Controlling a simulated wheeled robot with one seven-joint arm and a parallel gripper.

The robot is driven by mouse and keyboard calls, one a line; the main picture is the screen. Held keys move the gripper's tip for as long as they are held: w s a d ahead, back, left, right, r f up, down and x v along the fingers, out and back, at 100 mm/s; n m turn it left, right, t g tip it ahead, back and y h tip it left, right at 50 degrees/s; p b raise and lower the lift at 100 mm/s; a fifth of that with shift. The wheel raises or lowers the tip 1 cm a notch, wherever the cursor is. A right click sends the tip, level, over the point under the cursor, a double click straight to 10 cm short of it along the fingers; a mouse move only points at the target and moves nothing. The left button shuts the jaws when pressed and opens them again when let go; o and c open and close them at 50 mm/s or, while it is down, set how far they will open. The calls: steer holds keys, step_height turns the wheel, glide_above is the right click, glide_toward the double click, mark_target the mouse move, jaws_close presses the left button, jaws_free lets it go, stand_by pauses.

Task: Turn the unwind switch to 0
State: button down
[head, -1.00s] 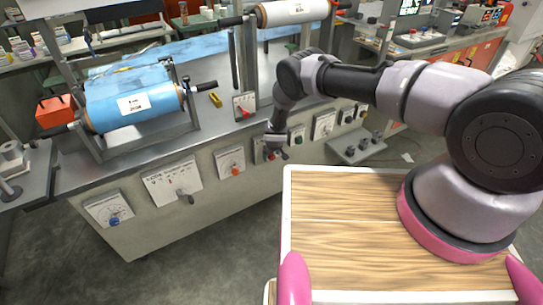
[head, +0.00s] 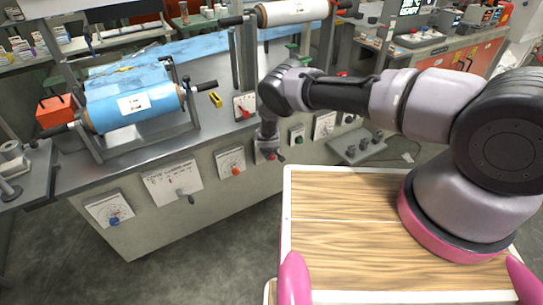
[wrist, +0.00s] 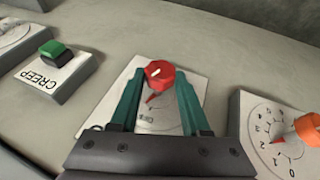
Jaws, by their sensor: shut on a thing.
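In the head view my gripper (head: 270,155) is at the cabinet's front face, largely covering this plate.
The CREEP box with a green button (wrist: 53,48) is left of the knob in the wrist view. An orange knob (wrist: 306,129) on another dial is close on the right. The head view shows a blue film roll (head: 135,105) and a wooden top (head: 345,245) in front of the cabinet.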

steer(key=shift+s+a+f+n+t+h, duration=0.1)
steer(key=shift+a+n+t+h, duration=0.1)
steer(key=shift+t+h, duration=0.45)
steer(key=shift+s+a+f+n+t+h, duration=0.1)
steer(key=shift+n+t+h, duration=0.1)
steer(key=shift+t+h, duration=0.45)
steer(key=shift+c, duration=1.9)
jaws_free()
steer(key=shift+r, duration=0.1)
steer(key=v, duration=1)
steer(key=shift+s+a+r, duration=0.2)
steer(key=shift+r, duration=0.05)
